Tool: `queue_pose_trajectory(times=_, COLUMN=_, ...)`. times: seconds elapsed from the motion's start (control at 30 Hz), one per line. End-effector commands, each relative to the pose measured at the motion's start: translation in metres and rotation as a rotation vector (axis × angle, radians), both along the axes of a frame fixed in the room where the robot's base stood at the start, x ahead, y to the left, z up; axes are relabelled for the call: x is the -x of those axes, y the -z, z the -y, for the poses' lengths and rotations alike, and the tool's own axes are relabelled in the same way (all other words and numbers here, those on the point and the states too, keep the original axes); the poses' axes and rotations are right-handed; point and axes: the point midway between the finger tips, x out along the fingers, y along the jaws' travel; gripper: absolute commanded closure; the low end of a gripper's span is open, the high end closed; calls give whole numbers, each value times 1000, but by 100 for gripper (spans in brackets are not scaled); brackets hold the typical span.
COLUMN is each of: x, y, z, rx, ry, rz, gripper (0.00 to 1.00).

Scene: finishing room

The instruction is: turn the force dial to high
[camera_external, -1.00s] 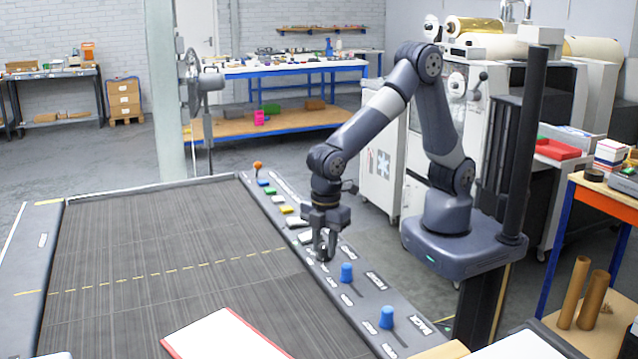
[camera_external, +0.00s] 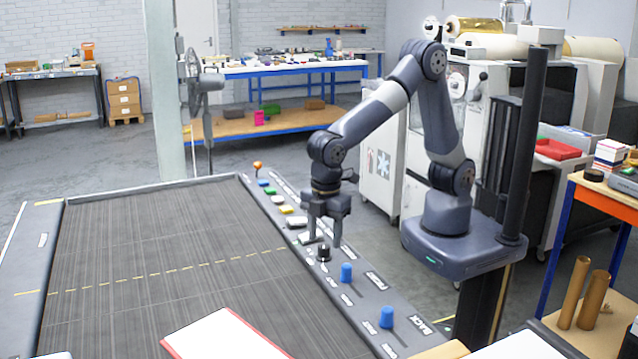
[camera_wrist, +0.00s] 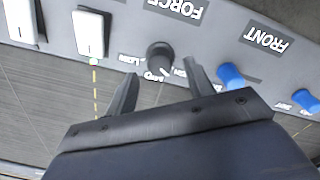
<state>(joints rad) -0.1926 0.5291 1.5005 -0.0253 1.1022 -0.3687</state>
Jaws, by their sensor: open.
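The force dial (camera_external: 323,253) is a small black round knob on the control strip along the table's right side. In the wrist view the dial (camera_wrist: 159,56) sits below the word FORCE, with small labels around it. A white mark on its lower edge seems to point toward the lower right, between the middle and right labels; the exact setting is too small to tell. My gripper (camera_external: 323,234) is open and empty, just above and behind the dial. In the wrist view its fingers (camera_wrist: 160,72) are spread on either side of the dial, apart from it.
Two blue knobs, the front one (camera_external: 346,272) and the back one (camera_external: 387,317), stand on the same strip nearer the camera. White, yellow and green buttons (camera_external: 286,209) and an orange-topped lever (camera_external: 257,166) lie along its far part. The dark table surface (camera_external: 170,250) is mostly clear.

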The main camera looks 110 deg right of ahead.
Motion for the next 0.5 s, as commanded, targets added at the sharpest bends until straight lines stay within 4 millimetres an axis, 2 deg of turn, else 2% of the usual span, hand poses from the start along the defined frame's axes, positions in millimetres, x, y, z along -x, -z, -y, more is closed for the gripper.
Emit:
queue_pose_trajectory(times=0.1, x=0, y=-26, z=-1, rx=-1, ry=0, rz=5, gripper=50)
queue_pose_trajectory(times=0.3, x=0, y=-62, z=-2, rx=-1, ry=-1, rz=3, gripper=50)
queue_pose_trajectory(times=0.5, x=1, y=-78, z=-2, rx=0, ry=-1, rz=0, gripper=50)
